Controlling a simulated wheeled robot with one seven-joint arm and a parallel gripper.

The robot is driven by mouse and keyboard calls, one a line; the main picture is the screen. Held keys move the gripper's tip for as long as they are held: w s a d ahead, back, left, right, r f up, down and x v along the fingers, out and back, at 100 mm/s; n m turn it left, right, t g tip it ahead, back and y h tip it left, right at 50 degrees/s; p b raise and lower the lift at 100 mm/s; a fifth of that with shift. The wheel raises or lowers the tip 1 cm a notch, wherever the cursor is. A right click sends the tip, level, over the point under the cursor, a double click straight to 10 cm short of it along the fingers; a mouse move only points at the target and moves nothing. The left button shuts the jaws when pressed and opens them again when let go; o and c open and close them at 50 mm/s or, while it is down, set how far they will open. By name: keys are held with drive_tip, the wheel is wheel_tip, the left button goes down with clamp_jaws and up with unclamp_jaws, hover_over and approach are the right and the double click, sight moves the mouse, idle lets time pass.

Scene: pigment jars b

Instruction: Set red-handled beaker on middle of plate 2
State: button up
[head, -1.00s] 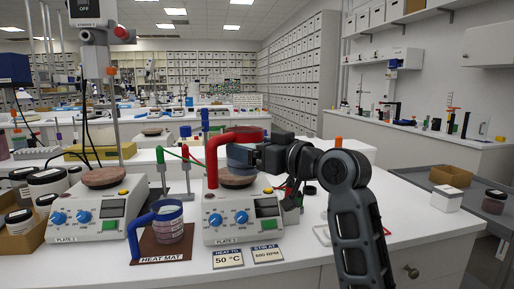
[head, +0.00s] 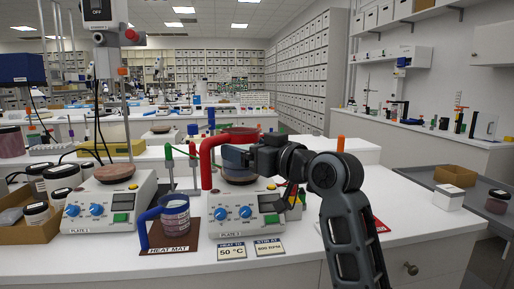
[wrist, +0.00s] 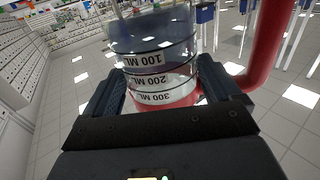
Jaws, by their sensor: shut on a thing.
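The red-handled beaker (head: 241,134) is in my gripper (head: 240,158), over plate 2 (head: 236,199). Its red handle (head: 207,165) hangs on the left side, and my finger hides much of its body. The beaker looks upright in the head view. Plate 2's round brown top (head: 240,180) shows just below it; I cannot tell whether they touch. In the wrist view the clear beaker (wrist: 155,65), with dark volume marks, sits between both fingers, its red handle (wrist: 268,45) to the right.
A blue-handled beaker (head: 175,215) stands on the heat mat (head: 187,246) in front left. Another hot plate (head: 108,203) is further left, near several jars. A green-and-red stand (head: 169,165) is close behind. Two label cards (head: 231,251) lie in front of plate 2.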

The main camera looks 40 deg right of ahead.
drive_tip(key=w+a+b, duration=0.1)
drive_tip(key=w+a, duration=1)
drive_tip(key=a, duration=0.6)
drive_tip(key=w+a, duration=1.2)
drive_tip(key=a, duration=0.5)
drive_tip(key=shift+w+b, duration=0.2)
drive_tip(key=shift+b, duration=0.15)
idle(1.2)
drive_tip(key=shift+r, duration=0.15)
